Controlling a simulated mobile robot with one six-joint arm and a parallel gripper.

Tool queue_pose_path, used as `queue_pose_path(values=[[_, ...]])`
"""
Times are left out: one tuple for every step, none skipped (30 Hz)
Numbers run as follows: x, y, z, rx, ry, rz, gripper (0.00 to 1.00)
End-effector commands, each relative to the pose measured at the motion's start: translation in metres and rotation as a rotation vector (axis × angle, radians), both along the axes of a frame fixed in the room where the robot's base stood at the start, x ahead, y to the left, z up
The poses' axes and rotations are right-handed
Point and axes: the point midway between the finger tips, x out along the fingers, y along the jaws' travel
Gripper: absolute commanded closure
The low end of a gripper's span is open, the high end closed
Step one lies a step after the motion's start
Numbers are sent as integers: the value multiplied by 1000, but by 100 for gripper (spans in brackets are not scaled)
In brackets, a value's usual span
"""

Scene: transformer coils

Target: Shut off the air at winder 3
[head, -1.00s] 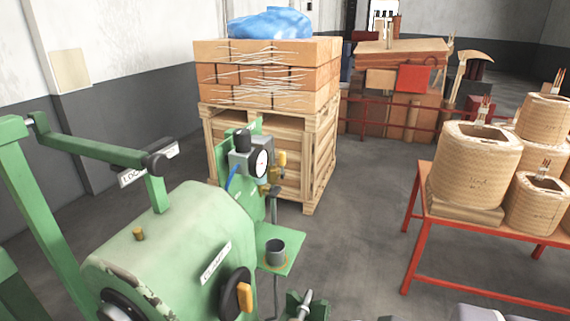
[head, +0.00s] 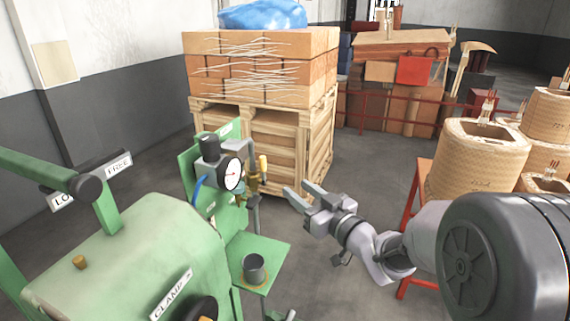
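The green winder (head: 130,262) fills the lower left of the head view. On its green back plate sits an air regulator with a black knob (head: 209,146) and a round white gauge (head: 231,174). Right of the gauge is a brass valve with a yellow handle (head: 262,163), standing upright. A blue hose (head: 197,189) runs down behind the regulator. My gripper (head: 300,196) is to the right of the valve and a little lower, apart from it, with its fingers spread and nothing between them. No winder number is readable.
A green shelf (head: 273,256) with a dark cup (head: 253,268) juts out below the valve. Behind stands a wooden crate (head: 290,150) stacked with strapped boxes. A red-framed table (head: 418,185) with wound coils (head: 478,158) is at the right. Floor is open between winder and table.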

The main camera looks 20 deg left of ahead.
Motion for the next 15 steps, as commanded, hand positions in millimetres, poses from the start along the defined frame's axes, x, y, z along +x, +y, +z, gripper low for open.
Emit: queue_pose_path(values=[[8, 12, -2, 0, -1, 3, 60], [14, 19, -2, 0, -2, 3, 60], [21, 30, -2, 0, -3, 3, 60], [28, 36, -2, 0, -2, 1, 60], [33, 44, -2, 0, -2, 1, 60], [41, 54, -3, -1, -1, 1, 60], [47, 61, -3, 0, -2, 1, 60], [52, 68, -3, 0, -2, 1, 60], [59, 76, -2, 0, -2, 0, 60], [64, 82, -2, -1, -2, -1, 60], [69, 88, -2, 0, -2, -1, 60], [74, 95, -2, 0, -2, -2, 60], [78, 99, -2, -1, -2, -2, 60], [81, 102, -1, -2, -2, -2, 60], [84, 107, -1, -2, -2, -2, 60]])
